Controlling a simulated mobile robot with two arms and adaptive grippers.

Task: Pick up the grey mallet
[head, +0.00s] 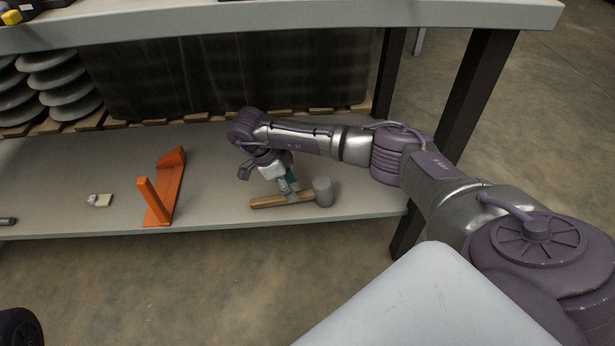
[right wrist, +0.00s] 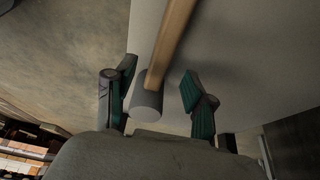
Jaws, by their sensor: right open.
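The grey mallet has a grey cylindrical head (head: 323,192) and a wooden handle (head: 266,202). It lies on the lower shelf near its front edge, handle to the left. My right gripper (head: 289,186) is open at the mallet, over the handle near the head. In the right wrist view, the open fingers (right wrist: 158,70) stand on either side of the mallet, with the grey head (right wrist: 146,102) and the handle (right wrist: 174,38) between them. Neither finger clearly touches it. I do not see my left gripper.
An orange bracket (head: 163,190) stands on the lower shelf (head: 215,180), left of the mallet. A small pale part (head: 100,200) lies further left. Stacked grey insulator discs (head: 70,88) stand behind. The upper shelf (head: 300,15) overhangs, and a dark leg (head: 470,90) stands right.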

